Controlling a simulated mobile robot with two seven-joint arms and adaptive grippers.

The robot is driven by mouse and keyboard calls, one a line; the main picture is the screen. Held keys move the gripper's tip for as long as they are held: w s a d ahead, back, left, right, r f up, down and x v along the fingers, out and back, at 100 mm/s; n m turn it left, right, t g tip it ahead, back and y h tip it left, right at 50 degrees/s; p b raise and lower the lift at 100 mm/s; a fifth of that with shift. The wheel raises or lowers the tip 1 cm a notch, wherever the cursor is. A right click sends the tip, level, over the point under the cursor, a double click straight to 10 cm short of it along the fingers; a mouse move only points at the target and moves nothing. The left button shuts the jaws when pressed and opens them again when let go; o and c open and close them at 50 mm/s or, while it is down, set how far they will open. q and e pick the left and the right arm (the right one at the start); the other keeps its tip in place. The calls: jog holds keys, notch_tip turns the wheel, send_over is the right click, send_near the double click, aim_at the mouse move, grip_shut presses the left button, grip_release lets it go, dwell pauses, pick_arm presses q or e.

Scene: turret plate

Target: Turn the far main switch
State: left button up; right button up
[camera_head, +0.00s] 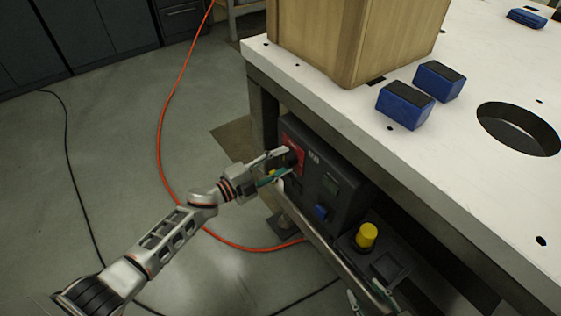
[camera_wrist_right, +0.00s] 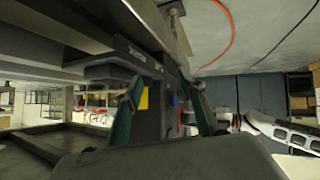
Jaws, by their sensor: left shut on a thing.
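The far main switch is a dark knob (camera_head: 296,154) on a red plate (camera_head: 290,143) at the far end of a dark control box (camera_head: 345,190) under the table. My left gripper (camera_head: 284,166) reaches it from the left and is shut on the knob; its fingers hide part of the knob and plate. My right gripper (camera_head: 371,298) shows only by its fingertips at the bottom edge of the head view. In the right wrist view its two green fingers (camera_wrist_right: 163,112) stand apart, with nothing between them, facing the box.
The white table (camera_head: 470,190) overhangs the box and carries a wooden block (camera_head: 350,40), blue blocks (camera_head: 405,105) and a round hole. A yellow button (camera_head: 366,235) stands near the box's near end. An orange cable (camera_head: 162,130) lies on the open floor at left.

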pick_arm(q)
jog(key=shift+n, duration=0.9)
pick_arm(e)
jog(key=shift+s+f, duration=0.25)
jog(key=shift+s, duration=0.2)
jog(key=shift+d, duration=0.1)
pick_arm(q)
jog(key=o, duration=1.1)
pick_arm(e)
jog(key=shift+w+r, duration=0.25)
jog(key=shift+w, duration=0.2)
